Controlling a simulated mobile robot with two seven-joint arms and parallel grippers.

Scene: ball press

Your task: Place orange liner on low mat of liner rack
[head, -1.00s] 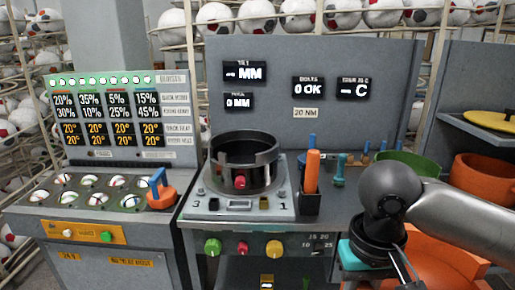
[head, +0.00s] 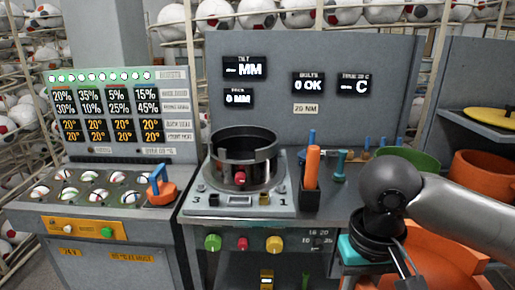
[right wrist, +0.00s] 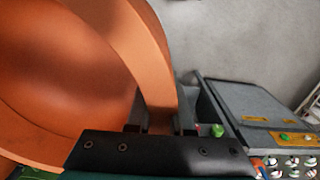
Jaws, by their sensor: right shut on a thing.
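The orange liner (right wrist: 60,60) is a large, curved, bowl-like piece filling the left of the right wrist view. My right gripper (right wrist: 158,122) is shut on its rim wall. In the head view the orange liner (head: 445,262) is at the lower right, partly hidden by my right arm and cut off by the frame edge. The liner rack (head: 485,128) stands at the right, with a yellow disc (head: 492,118) on its shelf and another orange, bowl-like piece (head: 480,172) below. I cannot make out its low mat. My left gripper is not in view.
The press console with a dark ring (head: 245,150) stands in the middle. An orange-handled tool (head: 312,167) stands in a holder beside it. A green bowl (head: 410,158) sits behind my right arm. A ball tray console (head: 95,190) is at the left.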

